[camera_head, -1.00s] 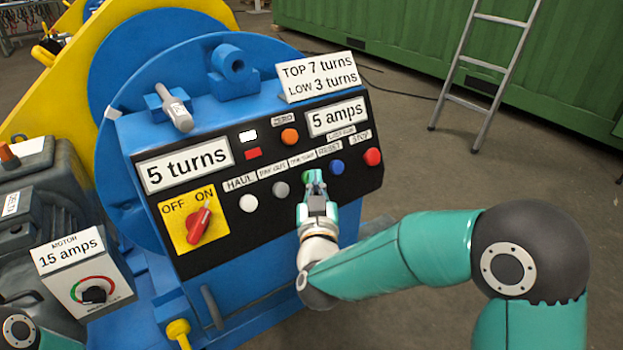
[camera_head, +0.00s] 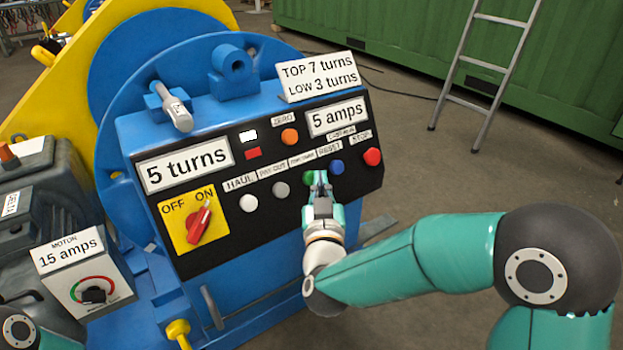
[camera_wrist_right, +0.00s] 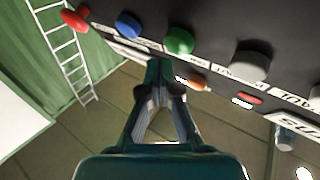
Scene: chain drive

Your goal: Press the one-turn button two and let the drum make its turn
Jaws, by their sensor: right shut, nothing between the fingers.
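The green button (camera_head: 308,178) sits in the lower row of the black panel, between the grey and blue buttons, under a small label that I cannot read surely. It also shows in the wrist view (camera_wrist_right: 180,41). My right gripper (camera_head: 320,176) is shut and empty, its tips just right of the green button in the head view. In the wrist view the fingertips (camera_wrist_right: 163,70) appear beside the green button; I cannot tell whether they touch. The drum's blue flange (camera_head: 130,70) stands behind the panel. The counter sign (camera_head: 187,167) reads 5 turns. My left gripper is out of view.
Close by are the grey button (camera_head: 281,190), white haul button (camera_head: 248,203), blue reset button (camera_head: 336,167) and red stop button (camera_head: 373,156). The red switch (camera_head: 199,222) points toward ON.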

